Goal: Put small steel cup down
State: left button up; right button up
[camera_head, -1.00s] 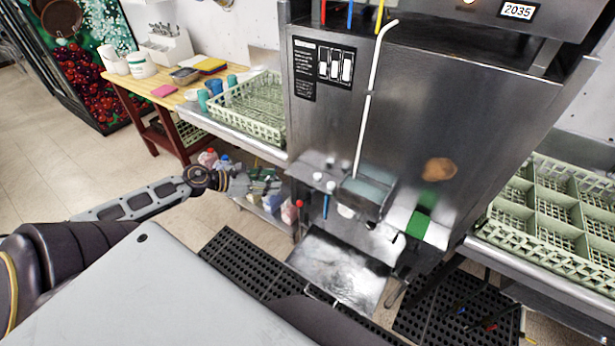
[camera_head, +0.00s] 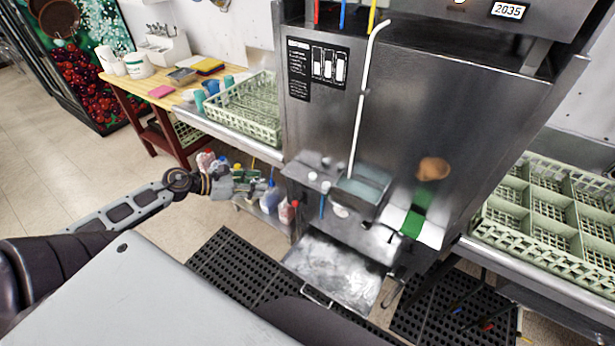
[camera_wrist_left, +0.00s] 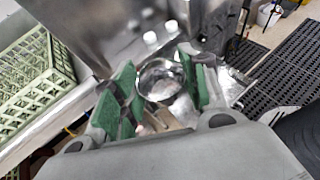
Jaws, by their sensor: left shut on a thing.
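The small steel cup (camera_wrist_left: 160,80) is a round, shiny metal cup, seen from above in the left wrist view between the green finger pads. My left gripper (camera_wrist_left: 158,88) is shut on it. In the head view my left gripper (camera_head: 238,182) is held in front of the lower shelf, left of the dish machine; the cup cannot be made out clearly there. My right gripper is not in view.
A steel dish machine (camera_head: 400,110) stands in the middle. A green rack (camera_head: 245,110) lies on the left counter and a divided green rack (camera_head: 550,215) on the right one. Bottles (camera_head: 270,198) stand on the lower shelf. Black mats (camera_head: 235,265) cover the floor in front.

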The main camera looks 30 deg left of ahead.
pick_arm(q)
jog(key=shift+w, duration=0.1)
dwell(0.3)
jog(key=w+b, duration=0.4)
jog(key=w, duration=0.2)
jog(key=w+d+f+b, duration=0.1)
jog(key=w+b, duration=0.2)
jog(key=w, duration=0.4)
jog(key=w+b, duration=0.4)
jog(key=w, duration=0.2)
jog(key=shift+w+d+f+b, duration=0.2)
jog(key=shift+d+f+b, duration=0.1)
jog(key=shift+d+f, duration=0.05)
jog(key=shift+f, duration=0.2)
dwell(1.9)
